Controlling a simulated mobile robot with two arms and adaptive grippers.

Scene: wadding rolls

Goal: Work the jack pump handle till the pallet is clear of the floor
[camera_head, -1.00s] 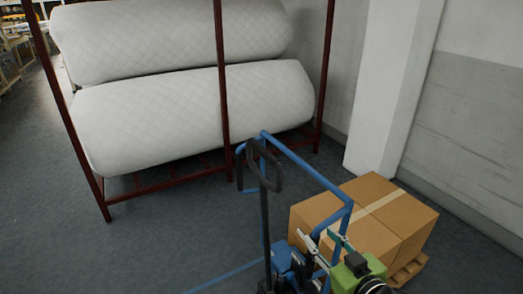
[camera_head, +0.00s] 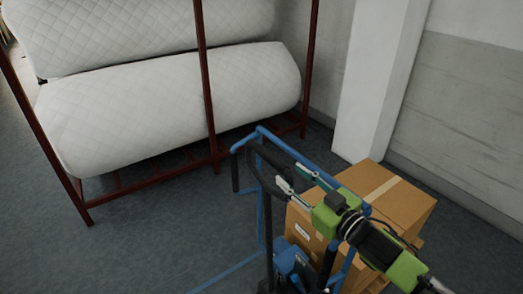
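The jack's black pump handle (camera_head: 268,228) stands upright at the lower middle, with a loop grip at its top. The blue jack body (camera_head: 292,260) is low down, partly hidden. My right gripper (camera_head: 290,175) is open, its two fingers spread and pointing left at the loop grip. It is close to the loop; I cannot tell whether it touches. The cardboard boxes (camera_head: 405,210) are stacked behind my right arm. The pallet under them is almost wholly hidden, so its height off the floor does not show. My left gripper is out of view.
A blue tube frame (camera_head: 290,150) rises around the handle and passes close to my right gripper. A dark red rack (camera_head: 207,90) with white quilted rolls (camera_head: 150,110) stands behind. A white pillar (camera_head: 375,80) and wall are at the right. The floor at the left is clear.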

